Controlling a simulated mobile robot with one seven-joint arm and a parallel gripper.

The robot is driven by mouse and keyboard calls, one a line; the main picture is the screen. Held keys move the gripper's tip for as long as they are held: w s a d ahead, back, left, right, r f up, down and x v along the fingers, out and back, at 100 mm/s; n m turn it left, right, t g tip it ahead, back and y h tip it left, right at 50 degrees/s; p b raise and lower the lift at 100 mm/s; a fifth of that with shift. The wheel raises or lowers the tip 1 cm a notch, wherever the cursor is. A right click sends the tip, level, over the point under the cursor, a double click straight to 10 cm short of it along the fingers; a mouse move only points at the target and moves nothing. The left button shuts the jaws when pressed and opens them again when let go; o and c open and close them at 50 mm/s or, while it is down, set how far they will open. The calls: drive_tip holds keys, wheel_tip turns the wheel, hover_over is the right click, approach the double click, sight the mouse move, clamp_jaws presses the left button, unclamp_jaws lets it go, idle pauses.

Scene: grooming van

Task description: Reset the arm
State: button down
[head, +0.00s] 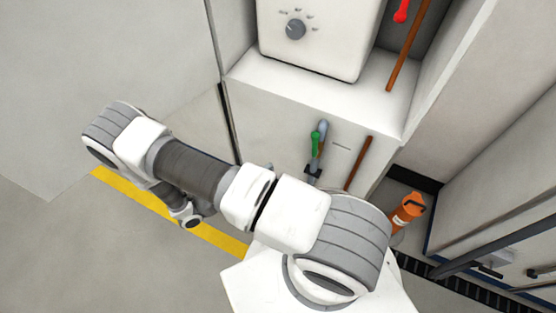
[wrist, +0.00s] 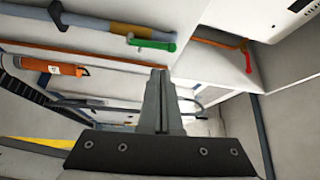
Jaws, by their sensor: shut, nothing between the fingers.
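My gripper (wrist: 160,78) shows in the wrist view, its two fingers together with nothing between them. The fingers point up the picture from a dark bolted mount. My arm (head: 195,172) is bent across the head view, from the lower right to the elbow at the left. The fingers cannot be made out in the head view. In the wrist view the fingertips appear below the green valve handle (wrist: 152,44); how far apart they are is hard to tell. The same green handle (head: 315,143) is on a grey pipe in the head view.
A white unit with a dial (head: 295,29) stands on a white cabinet (head: 270,100). Copper pipes (head: 358,163) and a red handle (head: 402,11) are beside it. An orange cylinder (head: 407,212) stands at the right. Grey floor with a yellow stripe (head: 215,235) is open at lower left.

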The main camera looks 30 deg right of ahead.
drive_tip(key=shift+s+a, duration=0.1)
drive_tip(key=shift+a, duration=0.4)
drive_tip(key=s+r+n+t+y+p, duration=0.2)
drive_tip(key=r+n+y+p, duration=0.6)
drive_tip(key=r+n, duration=0.8)
drive_tip(key=s+r+n+t+y+p, duration=0.2)
drive_tip(key=r+n+y+p, duration=0.7)
drive_tip(key=r, duration=2.9)
drive_tip(key=s+n+y, duration=0.2)
drive_tip(key=n, duration=0.6)
drive_tip(key=shift+s+n, duration=0.3)
drive_tip(key=shift+s, duration=0.1)
